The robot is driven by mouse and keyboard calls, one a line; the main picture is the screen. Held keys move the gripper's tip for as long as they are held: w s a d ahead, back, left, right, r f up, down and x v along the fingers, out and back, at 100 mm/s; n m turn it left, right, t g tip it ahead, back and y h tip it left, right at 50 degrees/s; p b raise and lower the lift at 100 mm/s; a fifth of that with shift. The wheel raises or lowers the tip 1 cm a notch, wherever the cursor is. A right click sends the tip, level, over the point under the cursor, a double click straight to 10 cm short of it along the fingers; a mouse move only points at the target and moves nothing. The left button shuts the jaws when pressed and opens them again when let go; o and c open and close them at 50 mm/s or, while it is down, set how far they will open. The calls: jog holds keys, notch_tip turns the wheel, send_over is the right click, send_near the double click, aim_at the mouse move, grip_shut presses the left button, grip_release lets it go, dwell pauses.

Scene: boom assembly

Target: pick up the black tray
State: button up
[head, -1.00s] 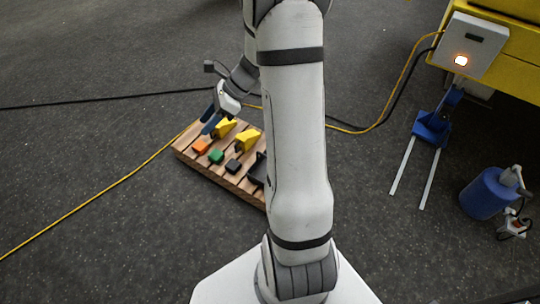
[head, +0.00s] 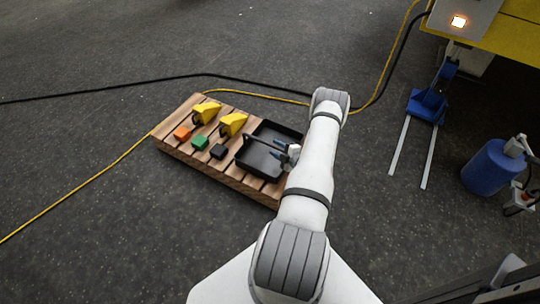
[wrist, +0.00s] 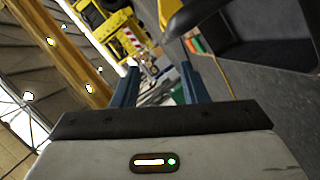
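The black tray (head: 271,167) lies on the right end of a wooden pallet, with a raised rim and a handle-like bar at its left side. My gripper (head: 279,149) is over the tray's right side in the head view. In the wrist view my gripper (wrist: 160,80) shows two blue fingers wide apart with nothing between them. A dark tray-like surface (wrist: 268,52) fills the upper right of that view, beside the fingers. I cannot tell whether the fingers touch the tray. My arm hides part of the tray's right edge.
On the pallet (head: 228,176) left of the tray are two yellow parts (head: 206,113) (head: 232,124) and orange (head: 182,133), green (head: 200,143) and black (head: 218,151) blocks. Cables cross the floor. A blue stand (head: 427,105) and blue cylinder (head: 488,167) are at right.

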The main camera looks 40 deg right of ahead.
aim_at(270, 144)
jog(key=w+f+m+b, duration=0.1)
jog(key=w+f+b, duration=0.1)
jog(key=w, duration=0.4)
jog(key=shift+w+a+f+h, duration=0.15)
jog(key=shift+w+f+h, duration=0.2)
jog(key=shift+f, duration=0.35)
jog(key=shift+c, duration=0.3)
grip_shut()
dwell(0.6)
